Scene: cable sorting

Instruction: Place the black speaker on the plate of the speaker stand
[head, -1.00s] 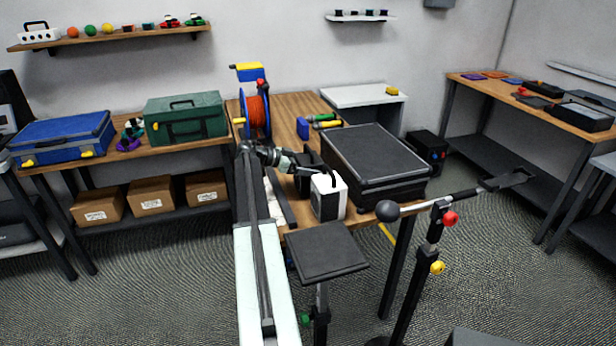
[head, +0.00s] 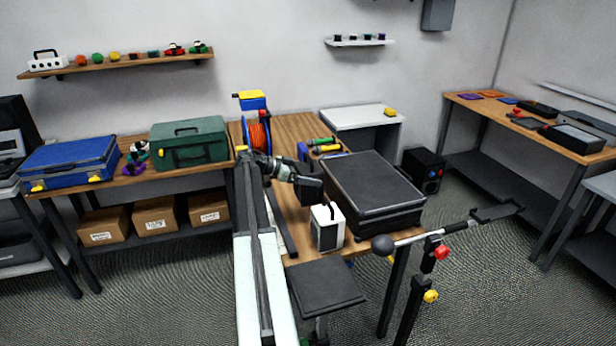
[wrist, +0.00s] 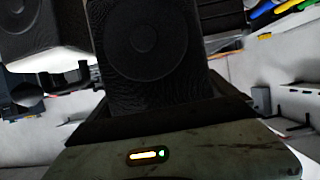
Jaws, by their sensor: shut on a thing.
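The black speaker (head: 309,189) is in my gripper (head: 296,178), above the wooden table, behind and left of the white speaker in the head view. In the wrist view the black speaker (wrist: 150,45) fills the upper middle, its round cone facing the camera. My gripper is shut on it; the fingertips are mostly hidden. The speaker stand's square black plate (head: 326,286) is empty, in front of the table's near edge and lower than the held speaker in the picture.
A white speaker (head: 327,228) with a dark front stands near the table's front edge, between the held speaker and the plate. A large black case (head: 372,185) lies to the right. A stand with a ball-ended bar (head: 440,235) is right of the plate. A cable reel (head: 258,135) stands behind.

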